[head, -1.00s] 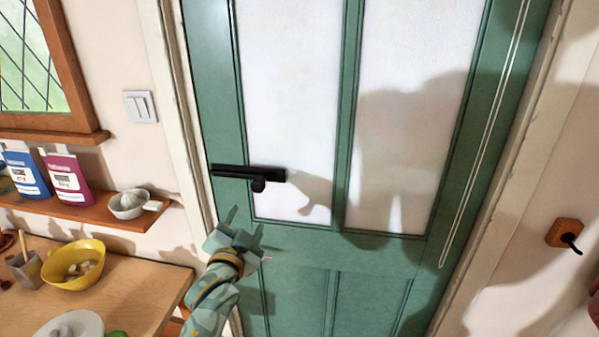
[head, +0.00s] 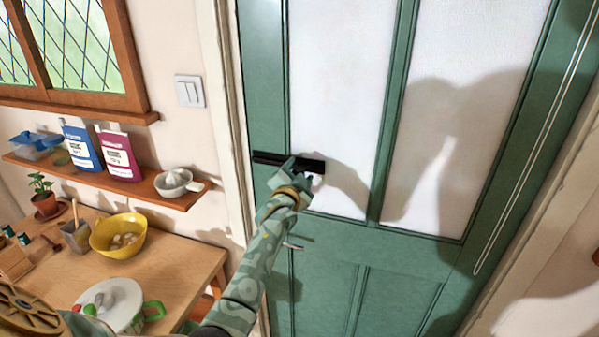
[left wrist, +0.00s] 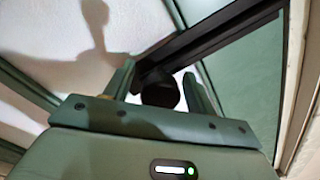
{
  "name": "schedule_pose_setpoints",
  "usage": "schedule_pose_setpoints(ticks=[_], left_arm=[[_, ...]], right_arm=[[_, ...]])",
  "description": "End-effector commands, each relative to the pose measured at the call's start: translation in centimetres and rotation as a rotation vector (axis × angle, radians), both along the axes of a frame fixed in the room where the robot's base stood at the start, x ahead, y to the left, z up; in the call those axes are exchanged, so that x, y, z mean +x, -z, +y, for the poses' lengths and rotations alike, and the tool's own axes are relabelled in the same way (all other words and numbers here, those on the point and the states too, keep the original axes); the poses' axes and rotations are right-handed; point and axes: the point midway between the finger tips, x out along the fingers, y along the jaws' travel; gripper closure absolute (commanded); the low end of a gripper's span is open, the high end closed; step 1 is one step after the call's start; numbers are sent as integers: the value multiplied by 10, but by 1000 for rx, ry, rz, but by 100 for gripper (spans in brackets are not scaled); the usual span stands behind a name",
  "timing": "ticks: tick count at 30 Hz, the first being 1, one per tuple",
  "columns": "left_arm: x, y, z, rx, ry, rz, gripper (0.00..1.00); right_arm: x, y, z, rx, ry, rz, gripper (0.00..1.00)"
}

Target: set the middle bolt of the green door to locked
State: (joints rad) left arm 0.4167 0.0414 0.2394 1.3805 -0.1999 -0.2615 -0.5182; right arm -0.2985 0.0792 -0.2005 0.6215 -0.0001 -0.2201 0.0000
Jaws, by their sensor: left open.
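The green door (head: 336,248) has white panes and stands shut in front of me. A black bolt (head: 265,157) lies across its left stile and over the pane's edge; its left end is near the door's edge. Its bar also shows in the left wrist view (left wrist: 215,38). My left gripper (head: 298,171) is at the bolt's right part and hides its knob in the head view. In the left wrist view the dark round knob (left wrist: 160,90) sits between the two open fingers, with no clear grip on it. I cannot tell whether the bolt is locked. My right gripper is not in view.
A light switch (head: 190,91) is on the wall. A cord (head: 535,150) hangs at right.

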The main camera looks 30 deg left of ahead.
Motion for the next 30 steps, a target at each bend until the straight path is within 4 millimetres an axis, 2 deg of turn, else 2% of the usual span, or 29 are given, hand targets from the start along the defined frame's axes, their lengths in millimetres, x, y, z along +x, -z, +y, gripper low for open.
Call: schedule_pose_setpoints(ticks=[10, 11, 15, 17, 21, 27, 30], left_arm=[[5, 0, 2, 0, 0, 0, 44], [5, 0, 2, 0, 0, 0, 47], [5, 0, 2, 0, 0, 0, 86], [5, 0, 2, 0, 0, 0, 100], [4, -1, 6, 2, -1, 1, 100], [-2, -3, 33, 4, -1, 1, 100], [-3, -1, 36, 0, -1, -1, 100]], right_arm=[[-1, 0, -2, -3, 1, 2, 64], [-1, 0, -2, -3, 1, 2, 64], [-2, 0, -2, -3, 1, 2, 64], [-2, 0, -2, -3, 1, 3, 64], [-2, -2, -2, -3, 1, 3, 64], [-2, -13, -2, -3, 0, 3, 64], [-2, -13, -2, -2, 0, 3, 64]])
